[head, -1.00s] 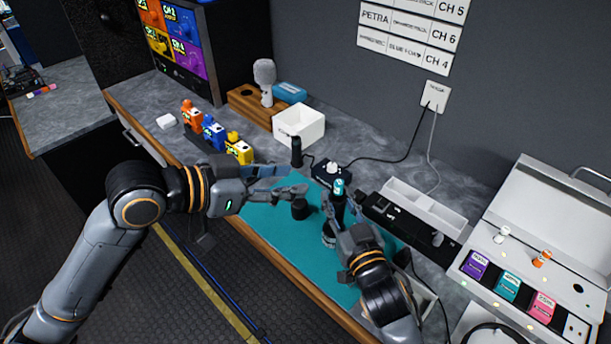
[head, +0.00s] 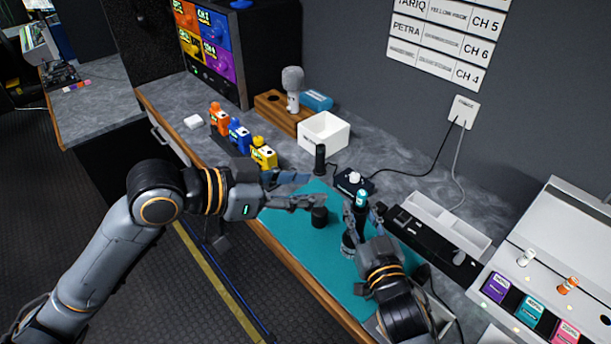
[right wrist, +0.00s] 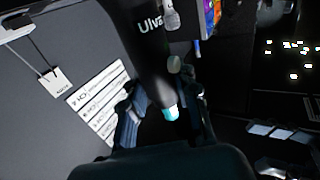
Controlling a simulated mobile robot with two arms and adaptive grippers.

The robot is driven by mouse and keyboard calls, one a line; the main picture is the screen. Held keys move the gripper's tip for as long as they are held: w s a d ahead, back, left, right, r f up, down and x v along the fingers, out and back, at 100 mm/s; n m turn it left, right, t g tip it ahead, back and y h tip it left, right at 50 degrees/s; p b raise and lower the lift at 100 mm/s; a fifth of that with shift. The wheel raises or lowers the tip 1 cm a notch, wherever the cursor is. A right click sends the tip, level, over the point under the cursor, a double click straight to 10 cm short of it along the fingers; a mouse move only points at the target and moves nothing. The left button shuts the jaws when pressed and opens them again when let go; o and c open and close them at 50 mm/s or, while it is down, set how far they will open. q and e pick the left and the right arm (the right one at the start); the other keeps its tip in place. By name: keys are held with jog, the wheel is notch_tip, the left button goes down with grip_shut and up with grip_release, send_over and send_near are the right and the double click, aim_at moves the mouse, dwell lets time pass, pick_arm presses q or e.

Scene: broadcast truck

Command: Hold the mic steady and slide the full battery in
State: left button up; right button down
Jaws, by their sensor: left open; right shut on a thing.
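My right gripper (head: 360,208) is shut on a dark mic, held upright over the teal mat (head: 290,228). The mic's teal end (head: 361,198) points up, and a silvery round part (head: 349,241) shows below the fingers. In the right wrist view the mic's dark body (right wrist: 150,50) carries white lettering, partly cut off, and its teal end (right wrist: 170,112) sits between the fingers. My left gripper (head: 316,191) is open and empty, left of the mic. A short black cylinder (head: 319,218) stands on the mat just below its fingertips. A taller black cylinder (head: 320,158) stands behind. I cannot tell which is the battery.
Behind stand a small black device with a white knob (head: 353,181) and a white box (head: 324,134). A long black unit (head: 420,234) and an open case with coloured packs (head: 530,310) lie right. The mat's front is clear.

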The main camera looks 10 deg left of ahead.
jog(key=c, duration=0.9)
grip_release()
jog(key=shift+c, duration=0.2)
jog(key=shift+s, duration=0.1)
